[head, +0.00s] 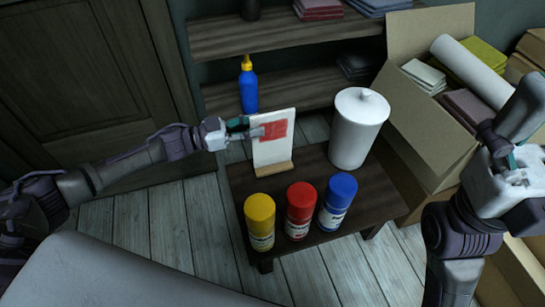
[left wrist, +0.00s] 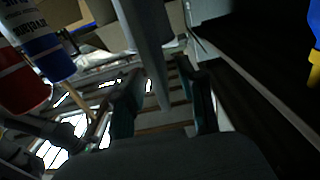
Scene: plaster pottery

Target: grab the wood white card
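The white card (head: 272,152), with a red square on it, stands upright in a wooden base (head: 274,169) on the dark small table. My left gripper (head: 250,130) is at the card's left edge, with one finger in front of it and the other partly hidden behind it. In the left wrist view the card (left wrist: 148,45) shows edge-on between the two spread fingers (left wrist: 162,105), with gaps at both sides. My right gripper (head: 515,165) is at the right, away from the card; its finger opening is not clear.
Yellow (head: 260,222), red (head: 300,210) and blue (head: 338,202) paint jars stand at the table's front. A white lidded canister (head: 358,130) is right of the card. A blue bottle (head: 248,90) stands behind. An open cardboard box (head: 425,125) is at the right.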

